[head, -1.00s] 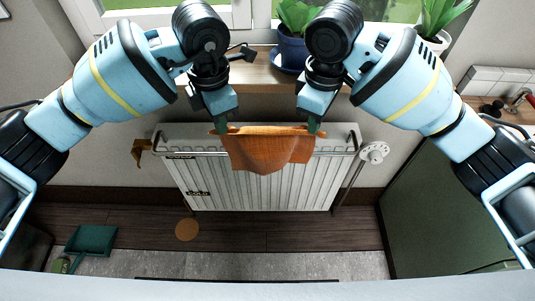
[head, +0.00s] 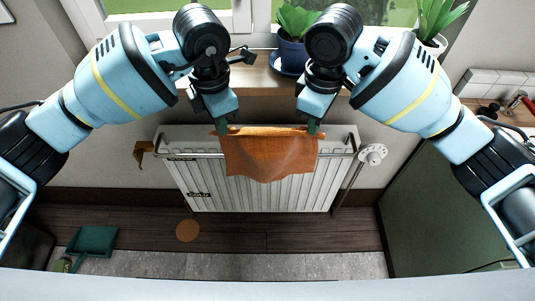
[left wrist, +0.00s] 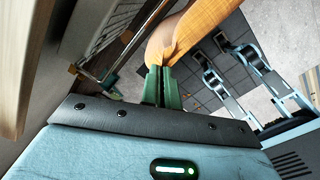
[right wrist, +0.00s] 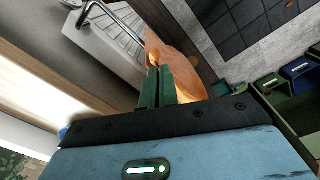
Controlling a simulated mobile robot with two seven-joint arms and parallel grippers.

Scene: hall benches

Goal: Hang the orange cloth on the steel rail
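The orange cloth (head: 270,158) hangs spread between my two grippers, its top edge roughly level. It covers the middle of the steel rail (head: 338,153), which runs along the front of the white radiator. I cannot tell whether the cloth touches the rail. My left gripper (head: 222,130) is shut on the cloth's upper left corner. In the left wrist view its green fingers (left wrist: 162,88) pinch the cloth (left wrist: 190,30). My right gripper (head: 314,128) is shut on the upper right corner. In the right wrist view its fingers (right wrist: 157,88) pinch the cloth (right wrist: 180,68).
The radiator (head: 250,197) stands against the wall below a wooden sill (head: 262,82) with a potted plant (head: 293,50). A round valve (head: 373,154) is at its right and a brown hook-like piece (head: 143,152) at its left. A green dustpan (head: 93,241) lies on the floor.

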